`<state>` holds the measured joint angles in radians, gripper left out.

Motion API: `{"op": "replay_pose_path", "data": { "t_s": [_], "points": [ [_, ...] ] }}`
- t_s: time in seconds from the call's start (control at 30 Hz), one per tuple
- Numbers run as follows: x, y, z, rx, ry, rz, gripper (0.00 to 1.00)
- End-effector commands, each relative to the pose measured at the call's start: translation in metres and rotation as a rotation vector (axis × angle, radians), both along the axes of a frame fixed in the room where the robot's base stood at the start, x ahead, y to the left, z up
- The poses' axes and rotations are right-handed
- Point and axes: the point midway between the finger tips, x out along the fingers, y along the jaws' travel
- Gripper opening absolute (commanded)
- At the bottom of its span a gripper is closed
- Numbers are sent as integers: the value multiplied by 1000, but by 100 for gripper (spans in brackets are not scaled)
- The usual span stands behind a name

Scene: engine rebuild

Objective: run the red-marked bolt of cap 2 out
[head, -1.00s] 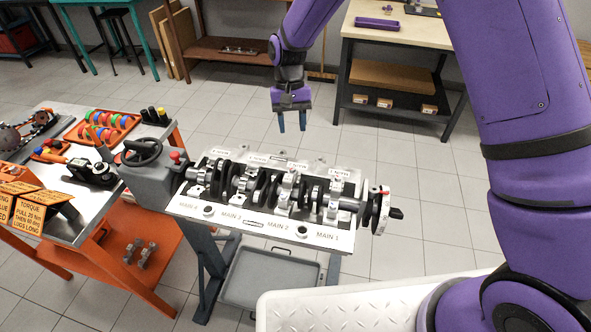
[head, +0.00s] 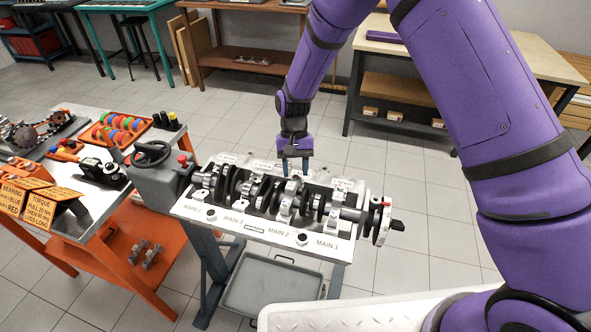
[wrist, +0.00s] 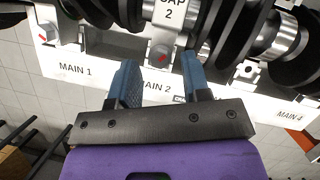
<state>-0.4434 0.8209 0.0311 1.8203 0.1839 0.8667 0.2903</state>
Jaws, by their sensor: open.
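My gripper (head: 295,169) is open and empty, pointing down over the far side of the engine block (head: 265,228). In the wrist view its two blue fingers (wrist: 160,66) are spread apart. Cap 2 (wrist: 168,14), a grey metal cap with a white label, shows ahead of them at the top. The red-marked bolt (wrist: 160,52) on the cap's near side appears in the gap between the fingertips, and neither finger visibly touches it. The depth between fingers and bolt is hard to judge. In the head view cap 2 (head: 285,207) stands mid-block.
The dark crankshaft (head: 249,190) lies along the block, its counterweights close on both sides of cap 2. Another red-marked bolt (wrist: 43,34) shows by MAIN 1. An orange cart (head: 121,222) stands left, a grey tray (head: 272,288) below. Floor behind the block is clear.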

Motion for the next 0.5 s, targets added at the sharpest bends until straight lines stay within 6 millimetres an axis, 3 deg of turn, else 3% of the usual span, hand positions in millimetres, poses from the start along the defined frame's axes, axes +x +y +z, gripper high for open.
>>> {"op": "replay_pose_path", "data": {
  "t_s": [0.37, 0.5],
  "points": [
    [-2, 0, -5, 0, -1, 0, 44],
    [-2, 0, -5, 0, 0, 0, 14]
  ]
}}
